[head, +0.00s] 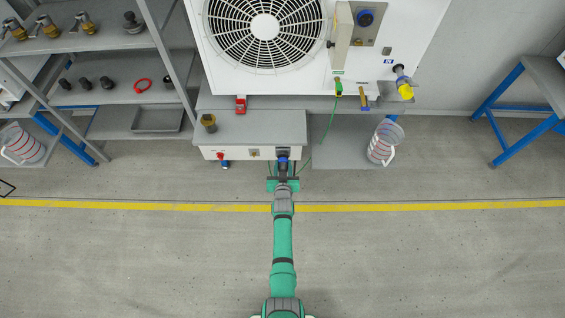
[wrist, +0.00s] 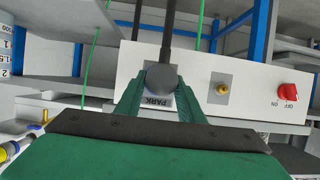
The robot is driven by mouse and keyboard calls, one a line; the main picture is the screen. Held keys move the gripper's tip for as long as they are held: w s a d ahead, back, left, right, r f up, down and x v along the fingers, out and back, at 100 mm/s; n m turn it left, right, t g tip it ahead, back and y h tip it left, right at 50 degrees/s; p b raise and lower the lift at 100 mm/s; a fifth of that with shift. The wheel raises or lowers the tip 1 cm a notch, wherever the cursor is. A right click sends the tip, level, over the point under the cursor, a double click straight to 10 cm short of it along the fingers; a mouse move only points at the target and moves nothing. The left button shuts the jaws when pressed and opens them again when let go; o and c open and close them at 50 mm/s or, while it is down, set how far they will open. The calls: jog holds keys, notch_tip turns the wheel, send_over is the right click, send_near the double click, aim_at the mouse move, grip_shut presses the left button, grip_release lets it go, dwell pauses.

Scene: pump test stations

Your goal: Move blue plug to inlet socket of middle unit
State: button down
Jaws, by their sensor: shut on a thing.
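My gripper (head: 283,178) is at the front of a low white box below the fan unit. Its green fingers (wrist: 160,100) are closed on the sides of the blue plug (head: 283,154). In the wrist view the held plug (wrist: 161,79) shows a dark grey round end, in front of a plate marked PARK (wrist: 158,102). I cannot tell whether it is still seated there. The large white fan unit (head: 340,85) stands behind the box. A socket with a blue ring (head: 366,18) is on its upper right panel; I cannot tell whether it is the inlet.
A red OFF/ON knob (wrist: 287,91) and a brass fitting (wrist: 222,88) are on the box front. A yellow-ended pipe (head: 404,85), a green hose (head: 331,120) and a measuring jug (head: 384,142) are to the right. Shelves (head: 110,95) stand left. The floor in front is clear.

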jog(key=shift+s, duration=2.25)
jog(key=shift+s+r, duration=0.1)
jog(key=s+r, duration=0.9)
jog(key=s, duration=0.3)
jog(key=shift+r, duration=0.15)
